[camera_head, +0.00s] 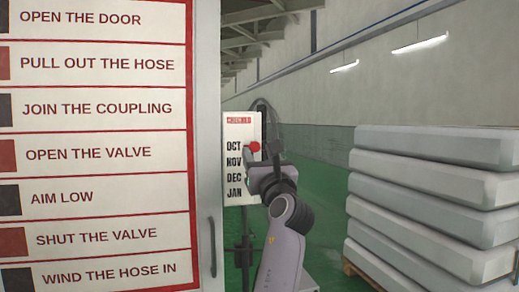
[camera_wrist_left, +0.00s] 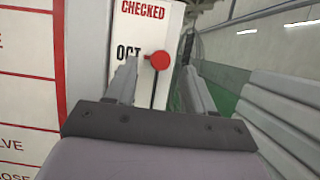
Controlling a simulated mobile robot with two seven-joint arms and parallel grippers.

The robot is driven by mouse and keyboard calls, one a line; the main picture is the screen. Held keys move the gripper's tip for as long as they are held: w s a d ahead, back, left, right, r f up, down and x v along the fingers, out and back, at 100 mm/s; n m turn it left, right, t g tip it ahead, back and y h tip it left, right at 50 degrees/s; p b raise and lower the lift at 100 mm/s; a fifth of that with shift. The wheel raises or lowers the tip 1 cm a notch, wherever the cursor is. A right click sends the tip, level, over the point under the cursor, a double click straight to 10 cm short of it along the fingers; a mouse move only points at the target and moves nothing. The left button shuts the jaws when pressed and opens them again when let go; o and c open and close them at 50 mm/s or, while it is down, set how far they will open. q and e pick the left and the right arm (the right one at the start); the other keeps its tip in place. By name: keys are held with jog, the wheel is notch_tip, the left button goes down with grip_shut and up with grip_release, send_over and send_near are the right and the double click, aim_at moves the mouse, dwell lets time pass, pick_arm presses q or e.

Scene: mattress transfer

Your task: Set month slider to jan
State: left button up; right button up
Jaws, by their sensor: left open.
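The month board (camera_head: 235,205) is a white panel lettered OCT, NOV, DEC and JAN from top to bottom. Its round red slider knob (camera_head: 255,146) is level with OCT. In the left wrist view the knob (camera_wrist_left: 160,60) sits on a dark vertical slot, right of the OCT lettering. My left gripper (camera_head: 262,152) is open in front of the board. In the left wrist view its fingers stand on either side of the knob, with gaps to both. Whether the fingertips reach the knob's depth I cannot tell. My right gripper is not in view.
A large instruction sign (camera_head: 100,130) on a cabinet door with a handle (camera_head: 212,247) fills the left. A stack of pale mattresses (camera_head: 430,205) stands on a wooden pallet at right. Green floor (camera_head: 325,185) shows between the board and the stack.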

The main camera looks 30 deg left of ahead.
aim_at(255, 147)
pick_arm(q)
jog(key=shift+x, duration=1.6)
jog(key=shift+f, duration=0.1)
grip_shut()
notch_tip(255, 147, down, 12)
jog(key=b, duration=0.3)
jog(key=shift+f, duration=0.1)
jog(key=shift+w+f, duration=0.1)
jog(key=shift+f, duration=0.15)
jog(key=shift+c, duration=1.1)
grip_release()
jog(key=shift+o, duration=1.1)
jog(key=shift+r, duration=0.1)
